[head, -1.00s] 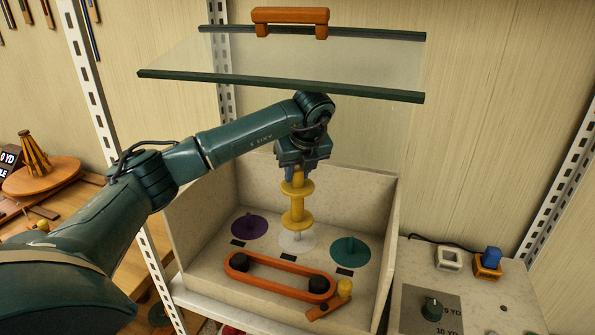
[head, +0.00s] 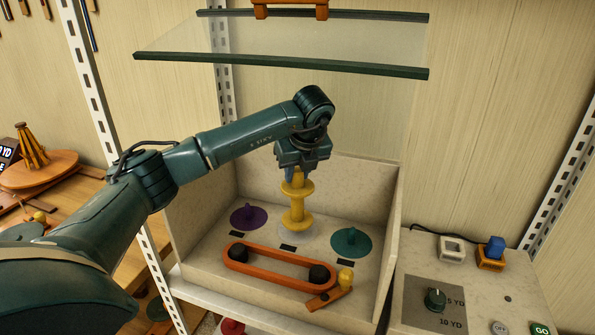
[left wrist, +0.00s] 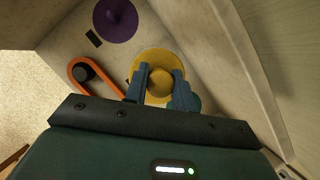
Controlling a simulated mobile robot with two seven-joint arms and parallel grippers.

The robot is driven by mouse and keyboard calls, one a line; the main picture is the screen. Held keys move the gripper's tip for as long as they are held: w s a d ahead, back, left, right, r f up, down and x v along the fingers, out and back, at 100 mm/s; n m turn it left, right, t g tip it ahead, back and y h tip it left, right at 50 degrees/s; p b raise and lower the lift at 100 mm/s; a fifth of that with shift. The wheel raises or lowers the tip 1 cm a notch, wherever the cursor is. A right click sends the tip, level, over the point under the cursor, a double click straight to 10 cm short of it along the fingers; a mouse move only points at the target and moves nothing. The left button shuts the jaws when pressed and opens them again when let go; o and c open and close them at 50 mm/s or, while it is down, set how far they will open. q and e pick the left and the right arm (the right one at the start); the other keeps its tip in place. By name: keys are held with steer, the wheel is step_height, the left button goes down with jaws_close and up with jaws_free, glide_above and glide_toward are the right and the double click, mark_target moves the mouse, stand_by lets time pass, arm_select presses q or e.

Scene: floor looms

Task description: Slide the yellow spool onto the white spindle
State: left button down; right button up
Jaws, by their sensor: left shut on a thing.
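The yellow spool (head: 297,205) is upright in the head view, in the box between the purple and teal discs. My left gripper (head: 297,173) is shut on its top end from above. In the left wrist view the spool (left wrist: 158,67) shows from above, with the blue fingers of my left gripper (left wrist: 160,88) on both sides of its core. The white spindle is hidden by the spool; only part of its pale round base (head: 284,229) shows under the spool's lower flange. I cannot tell how far the spool is down on the spindle. My right gripper is not in view.
A purple disc with a peg (head: 249,215) is left and a teal one (head: 351,242) right. An orange belt loop (head: 272,270) lies in front. The box walls (head: 385,215) surround these, with a raised glass lid (head: 290,47) above. A control panel (head: 450,300) stands at right.

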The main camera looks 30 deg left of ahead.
arm_select(q)
steer(key=shift+f, duration=0.1)
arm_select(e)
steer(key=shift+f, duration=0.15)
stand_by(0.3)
arm_select(q)
steer(key=shift+f+b, duration=0.4)
steer(key=shift+b, duration=0.05)
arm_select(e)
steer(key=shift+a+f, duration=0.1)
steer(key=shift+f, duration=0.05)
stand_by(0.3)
